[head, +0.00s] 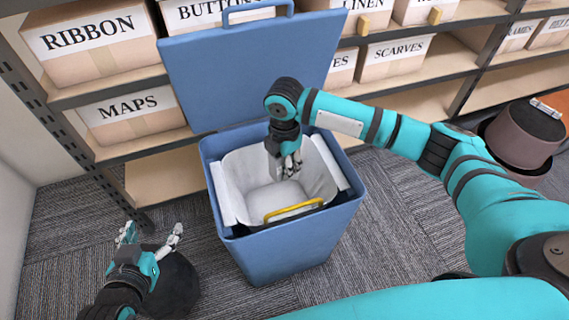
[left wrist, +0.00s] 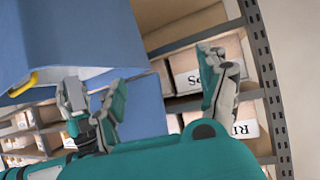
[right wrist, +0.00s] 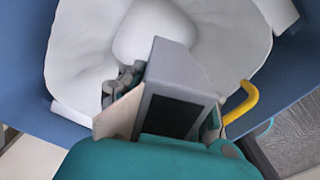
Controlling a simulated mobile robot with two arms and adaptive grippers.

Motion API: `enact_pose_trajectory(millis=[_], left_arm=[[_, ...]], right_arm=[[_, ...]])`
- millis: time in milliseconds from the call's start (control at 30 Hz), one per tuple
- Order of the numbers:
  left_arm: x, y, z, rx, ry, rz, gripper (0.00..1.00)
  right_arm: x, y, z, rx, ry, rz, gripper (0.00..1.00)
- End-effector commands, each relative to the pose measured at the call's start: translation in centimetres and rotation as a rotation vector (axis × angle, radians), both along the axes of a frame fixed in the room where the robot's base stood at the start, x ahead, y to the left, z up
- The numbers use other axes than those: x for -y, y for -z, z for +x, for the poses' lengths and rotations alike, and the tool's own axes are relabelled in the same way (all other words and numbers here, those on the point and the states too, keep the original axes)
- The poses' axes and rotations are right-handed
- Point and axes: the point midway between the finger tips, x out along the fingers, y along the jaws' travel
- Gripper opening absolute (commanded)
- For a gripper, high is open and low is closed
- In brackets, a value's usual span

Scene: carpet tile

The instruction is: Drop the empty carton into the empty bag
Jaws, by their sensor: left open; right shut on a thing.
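A blue bin (head: 280,255) stands on the carpet with its lid (head: 245,70) tipped up behind it. The white bag (head: 235,170) lines it, its mouth open and its edges folded over the rim. The bag also shows in the right wrist view (right wrist: 90,50). My right gripper (head: 287,165) points down inside the bag's mouth. It is shut on the grey carton (right wrist: 172,75), which has a dark face and is mostly hidden by the gripper in the head view. The bag's floor is visible below. My left gripper (head: 150,245) is open and empty, left of the bin.
A yellow handle (head: 293,210) lies at the bin's front inner edge. Shelves with labelled boxes, such as the MAPS box (head: 130,105), stand close behind. A brown round container (head: 520,135) stands at the right. Carpet (head: 400,230) is clear right of the bin.

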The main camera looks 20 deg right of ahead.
Motion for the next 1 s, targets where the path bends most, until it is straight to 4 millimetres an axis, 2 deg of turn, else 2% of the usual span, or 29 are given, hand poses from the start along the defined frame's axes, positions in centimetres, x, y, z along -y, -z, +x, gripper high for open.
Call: enact_pose_trajectory(millis=[300, 600, 1000], left_arm=[[1.2, -3.9, 2.5, 0.25, 0.017, -0.06, 0.76], [2.0, -7.1, 3.4, 0.427, 0.028, -0.104, 0.76], [2.1, -8.0, 3.5, 0.473, 0.031, -0.115, 0.76]], right_arm=[[0.0, 0.9, 0.0, 0.0, 0.0, -0.001, 0.19], [0.0, 1.3, 0.0, 0.001, 0.0, -0.001, 0.19], [0.0, 1.3, 0.0, 0.0, 0.0, 0.0, 0.19]])
